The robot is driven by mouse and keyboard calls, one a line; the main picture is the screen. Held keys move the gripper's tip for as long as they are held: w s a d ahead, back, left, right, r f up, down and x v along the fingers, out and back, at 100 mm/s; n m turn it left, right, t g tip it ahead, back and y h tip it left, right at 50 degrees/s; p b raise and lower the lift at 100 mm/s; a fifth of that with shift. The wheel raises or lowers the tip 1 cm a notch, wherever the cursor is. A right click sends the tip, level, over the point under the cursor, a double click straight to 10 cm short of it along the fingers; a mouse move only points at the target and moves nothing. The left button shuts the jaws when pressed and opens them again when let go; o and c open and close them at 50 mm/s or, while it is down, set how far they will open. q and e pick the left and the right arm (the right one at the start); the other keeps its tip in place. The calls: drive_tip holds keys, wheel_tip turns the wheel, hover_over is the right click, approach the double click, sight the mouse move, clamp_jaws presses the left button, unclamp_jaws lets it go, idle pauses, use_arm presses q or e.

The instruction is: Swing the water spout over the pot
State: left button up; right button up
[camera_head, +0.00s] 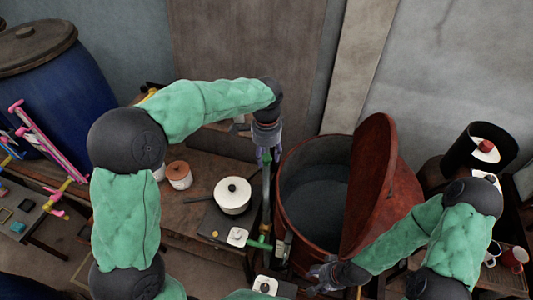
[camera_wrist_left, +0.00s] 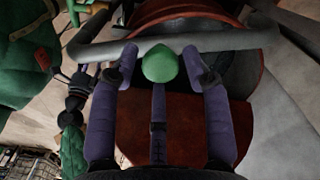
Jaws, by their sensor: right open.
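My left gripper (camera_head: 265,157) is at the top of the green pipe. Its fingers (camera_wrist_left: 160,60) are apart on either side of the knob, with small gaps visible. Whether they touch it is unclear. My right gripper (camera_head: 322,275) is open and empty by the vat's lower front.
The vat's red lid (camera_head: 370,185) stands raised at its right. A red-lidded jar (camera_head: 178,174) is on the wooden table (camera_head: 190,215) left of the white pot. A blue barrel (camera_head: 60,95) stands at far left. A black pot (camera_head: 480,148) stands at right.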

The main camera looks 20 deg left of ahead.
use_arm(q)
clamp_jaws()
drive_tip(key=shift+d, duration=0.1)
drive_tip(key=s+d+m+p, duration=0.3)
drive_tip(key=s+d+m, duration=0.1)
drive_tip(key=d+m, duration=0.8)
drive_tip(key=shift+d+m+p, duration=0.15)
drive_tip(key=shift+m+p, duration=0.15)
drive_tip(key=shift+m, duration=0.4)
drive_tip(key=shift+s, duration=0.1)
